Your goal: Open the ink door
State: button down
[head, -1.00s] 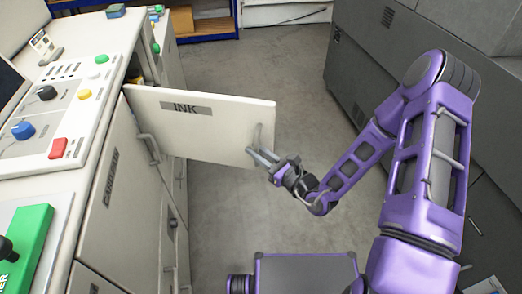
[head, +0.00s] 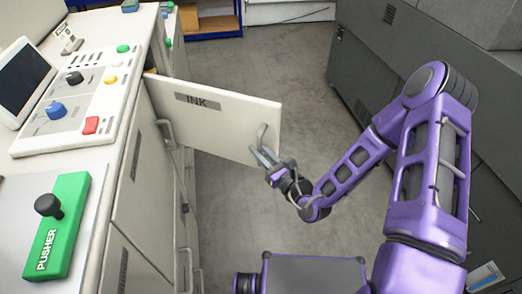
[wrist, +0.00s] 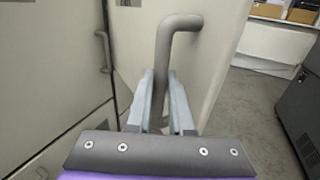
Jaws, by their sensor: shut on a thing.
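The ink door (head: 222,122) is a white panel with a grey label reading INK. It stands swung out from the white cabinet, hinged at its left edge. Its grey bar handle (head: 263,134) is near the free right edge. My gripper (head: 262,155) is at the handle's lower part, shut on it. In the wrist view the handle (wrist: 181,22) rises from between the two fingers (wrist: 161,95), with the door's face behind. The fingers hide the handle's lower end.
Grey machinery (head: 375,85) stands at right. Grey floor (head: 285,75) lies clear beyond the door.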

dwell(0.3)
jog(key=c, duration=0.8)
grip_release()
jog(key=shift+s+d, duration=0.1)
jog(key=p+v, duration=0.1)
jog(key=v, duration=1.6)
jog(key=shift+s+d, duration=0.1)
